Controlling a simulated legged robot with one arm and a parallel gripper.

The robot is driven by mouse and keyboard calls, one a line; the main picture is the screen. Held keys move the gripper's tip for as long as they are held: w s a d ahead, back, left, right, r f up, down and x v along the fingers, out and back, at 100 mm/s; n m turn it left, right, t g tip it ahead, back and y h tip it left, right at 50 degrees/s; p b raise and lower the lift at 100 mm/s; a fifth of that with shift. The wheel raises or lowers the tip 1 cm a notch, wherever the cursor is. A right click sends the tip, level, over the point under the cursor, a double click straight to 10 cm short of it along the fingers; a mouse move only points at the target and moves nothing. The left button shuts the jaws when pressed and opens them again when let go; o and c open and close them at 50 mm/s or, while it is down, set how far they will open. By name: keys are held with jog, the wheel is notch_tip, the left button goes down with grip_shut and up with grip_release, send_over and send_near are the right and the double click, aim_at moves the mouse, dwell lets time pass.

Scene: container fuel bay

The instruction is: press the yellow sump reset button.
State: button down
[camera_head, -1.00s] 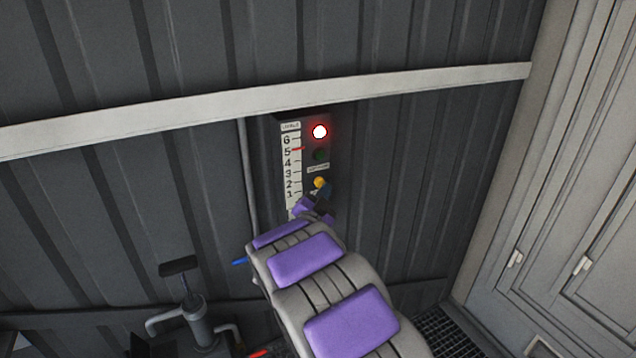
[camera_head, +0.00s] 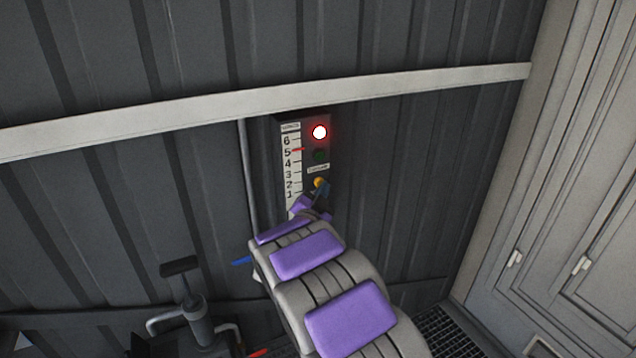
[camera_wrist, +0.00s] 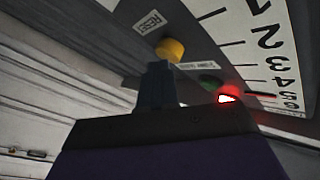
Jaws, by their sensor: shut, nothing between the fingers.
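The yellow reset button (camera_head: 319,182) sits low on a dark wall panel (camera_head: 325,200), below a lit red lamp (camera_head: 320,132) and a dark green lamp (camera_head: 320,156). My gripper (camera_head: 324,189) is shut and empty, its tip right at the button's lower edge in the head view. In the wrist view the yellow button (camera_wrist: 170,49) shows just beyond the shut fingertips (camera_wrist: 158,66), beside a RESET label (camera_wrist: 150,22). The fingers overlap the button's near edge in the picture; I cannot tell whether they touch it.
A number scale (camera_head: 291,165) with a red mark near 5 runs down the panel's left side. A hand pump (camera_head: 197,320) stands lower left. A pale rail (camera_head: 200,111) crosses the ribbed wall above. Grey doors (camera_head: 560,200) stand at right.

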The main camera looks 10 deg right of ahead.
jog(key=shift+w+a, duration=0.1)
jog(key=shift+w, duration=0.05)
dwell(0.4)
jog(key=shift+s+d+b, duration=0.3)
jog(key=shift+s+b, duration=0.05)
jog(key=shift+s, duration=0.4)
jog(key=s+b, duration=0.1)
jog(key=s, duration=0.1)
jog(key=s+d, duration=0.1)
jog(key=s+b, duration=0.1)
jog(key=s, duration=0.1)
jog(key=shift+s+d+b, duration=0.35)
jog(key=shift+d, duration=0.05)
dwell(0.5)
